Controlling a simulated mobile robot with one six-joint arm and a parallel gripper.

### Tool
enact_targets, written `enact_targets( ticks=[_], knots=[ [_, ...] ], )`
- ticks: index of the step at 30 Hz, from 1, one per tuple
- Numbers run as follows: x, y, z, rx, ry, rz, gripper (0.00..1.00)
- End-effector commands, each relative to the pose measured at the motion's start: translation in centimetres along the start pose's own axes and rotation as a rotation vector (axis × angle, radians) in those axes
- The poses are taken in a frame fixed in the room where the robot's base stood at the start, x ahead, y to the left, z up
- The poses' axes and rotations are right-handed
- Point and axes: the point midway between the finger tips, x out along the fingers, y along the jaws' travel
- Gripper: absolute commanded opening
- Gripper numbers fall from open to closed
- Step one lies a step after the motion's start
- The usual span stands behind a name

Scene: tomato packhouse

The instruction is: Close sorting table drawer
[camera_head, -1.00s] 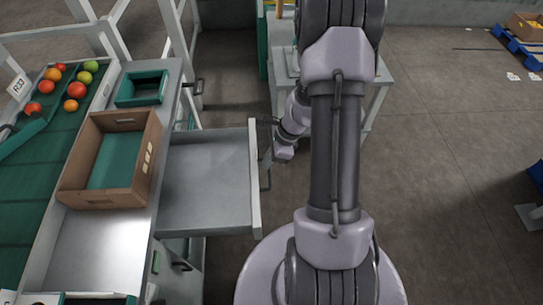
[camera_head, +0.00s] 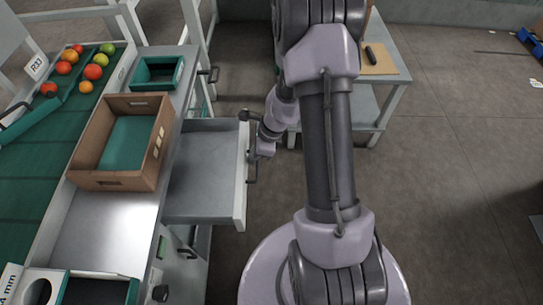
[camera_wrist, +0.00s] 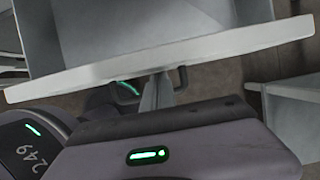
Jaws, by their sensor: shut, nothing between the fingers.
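The sorting table drawer (camera_head: 205,190) is pulled out to the right of the sorting table (camera_head: 105,235) in the head view. Part of its inside shows and looks empty. Its pale front panel (camera_head: 240,195) carries a dark handle (camera_head: 253,168). In the wrist view the front panel (camera_wrist: 85,75) crosses the upper part, with the handle (camera_wrist: 182,78) below its edge. My gripper (camera_wrist: 157,82) is shut and empty, pointing at the panel between the handle's posts. I cannot tell whether its tips touch the panel. My arm partly hides the gripper in the head view.
A cardboard box (camera_head: 92,150) and a green tray (camera_head: 137,85) stand on the sorting table. Tomatoes (camera_head: 70,56) lie on the green conveyor (camera_head: 35,170). A grey bench (camera_head: 395,80) stands behind my arm. The floor at right is mostly clear.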

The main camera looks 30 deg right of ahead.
Motion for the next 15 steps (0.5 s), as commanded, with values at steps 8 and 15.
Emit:
enact_targets(
  ticks=[8, 15],
  knots=[
    [3.0, 0.1, 8.1, -0.005, -0.001, 0.002, 0.0],
    [4.9, 0.1, 13.1, -0.003, -0.001, 0.001, 0.0]
  ],
)
